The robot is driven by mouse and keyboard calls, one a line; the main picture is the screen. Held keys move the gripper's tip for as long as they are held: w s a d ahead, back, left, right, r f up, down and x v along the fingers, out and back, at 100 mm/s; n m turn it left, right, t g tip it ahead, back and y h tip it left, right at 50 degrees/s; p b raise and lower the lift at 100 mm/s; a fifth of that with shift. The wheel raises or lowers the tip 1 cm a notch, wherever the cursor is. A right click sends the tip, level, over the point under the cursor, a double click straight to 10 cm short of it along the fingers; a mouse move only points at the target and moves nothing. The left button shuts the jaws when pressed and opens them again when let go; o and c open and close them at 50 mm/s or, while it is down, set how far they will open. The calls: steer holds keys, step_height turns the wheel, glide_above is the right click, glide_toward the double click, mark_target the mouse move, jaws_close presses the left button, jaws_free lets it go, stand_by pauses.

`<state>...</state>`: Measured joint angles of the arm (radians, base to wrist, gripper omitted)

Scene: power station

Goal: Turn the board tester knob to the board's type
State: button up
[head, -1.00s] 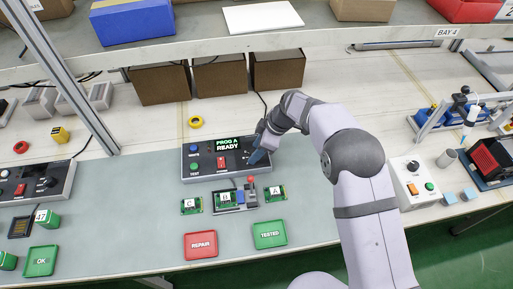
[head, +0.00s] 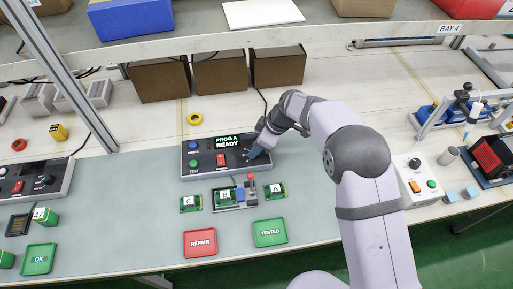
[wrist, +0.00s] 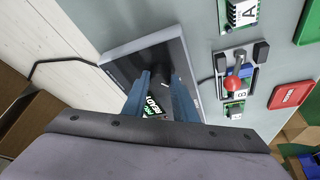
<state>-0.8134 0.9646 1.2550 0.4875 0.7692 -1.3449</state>
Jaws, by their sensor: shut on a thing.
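The board tester (head: 210,172) is a dark console on the grey mat, and its screen (head: 227,141) reads PROG A READY. My gripper (head: 254,153) is at the right end of its panel, fingers down, shut on the knob. The knob is mostly hidden by the fingers; the blue fingers also show over the panel in the wrist view (wrist: 163,78). A green board marked B (head: 224,197) sits in the fixture (head: 242,203) in front of the tester, beside a red-knobbed lever (head: 251,177). Boards marked C (head: 189,204) and A (head: 275,190) lie on either side.
A red REPAIR tray (head: 200,243) and a green TESTED tray (head: 270,233) lie in front. A yellow tape roll (head: 195,118) and brown boxes (head: 220,75) stand behind, under a shelf. Another console (head: 35,180) is at the left.

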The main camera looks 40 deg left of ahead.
steer(key=m, duration=0.2)
steer(key=m+t+b, duration=0.1)
steer(key=m, duration=0.1)
steer(key=shift+s+t, duration=0.2)
steer(key=shift+t, duration=0.1)
steer(key=shift+r+m+t+p, duration=0.1)
steer(key=shift+m+t+p, duration=0.25)
steer(key=shift+m, duration=0.65)
steer(key=shift+m+t+p, duration=0.25)
steer(key=shift+m+p, duration=0.05)
steer(key=shift+m, duration=0.3)
steer(key=o, duration=1)
steer(key=shift+o, duration=0.2)
steer(key=b+v, duration=0.1)
steer(key=v, duration=0.6)
steer(key=shift+b, duration=0.35)
